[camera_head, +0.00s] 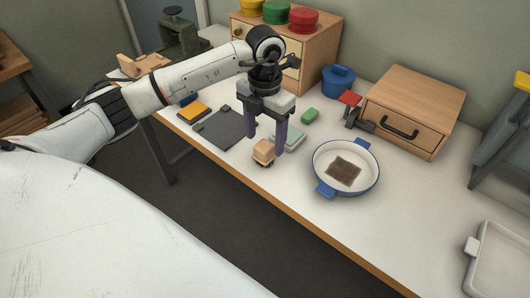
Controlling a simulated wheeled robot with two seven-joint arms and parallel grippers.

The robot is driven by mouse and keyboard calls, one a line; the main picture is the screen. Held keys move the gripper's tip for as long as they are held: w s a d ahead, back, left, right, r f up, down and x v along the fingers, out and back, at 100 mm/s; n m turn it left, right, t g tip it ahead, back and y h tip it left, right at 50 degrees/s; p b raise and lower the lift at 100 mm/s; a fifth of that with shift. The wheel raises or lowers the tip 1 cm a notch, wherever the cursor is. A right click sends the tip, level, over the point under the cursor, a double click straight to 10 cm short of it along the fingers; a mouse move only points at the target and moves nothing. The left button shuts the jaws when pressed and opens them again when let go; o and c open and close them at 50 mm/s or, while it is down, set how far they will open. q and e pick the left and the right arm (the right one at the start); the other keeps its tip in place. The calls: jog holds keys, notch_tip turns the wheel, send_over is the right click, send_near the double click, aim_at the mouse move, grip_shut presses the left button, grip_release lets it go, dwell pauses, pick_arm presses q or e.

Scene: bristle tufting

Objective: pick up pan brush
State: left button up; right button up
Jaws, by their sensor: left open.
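The pan brush appears to be the small tan wooden block (263,151) with a dark underside, near the front edge of the white table. My left gripper (265,144) comes down over it with its two dark fingers apart. One finger is on each side of the block in the picture; I cannot tell whether either touches it. The block seems to rest on the table. A white pan with blue handles (318,169) stands just right of it, with a brown patch (343,171) on its floor. My right gripper is out of view.
A green block (310,116) and a pale green pad (292,136) lie behind the brush. A dark flat plate (218,128) lies to the left. A wooden drawer box (415,95) and blue pot (338,82) stand behind. The table's front right is clear up to a white tray (500,262).

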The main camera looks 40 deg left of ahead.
aim_at(264, 145)
pick_arm(q)
jog(key=f, duration=0.5)
jog(key=shift+s+d+f+p, duration=0.1)
jog(key=shift+s+p, duration=0.15)
jog(key=shift+p, duration=0.15)
jog(key=c, duration=1.1)
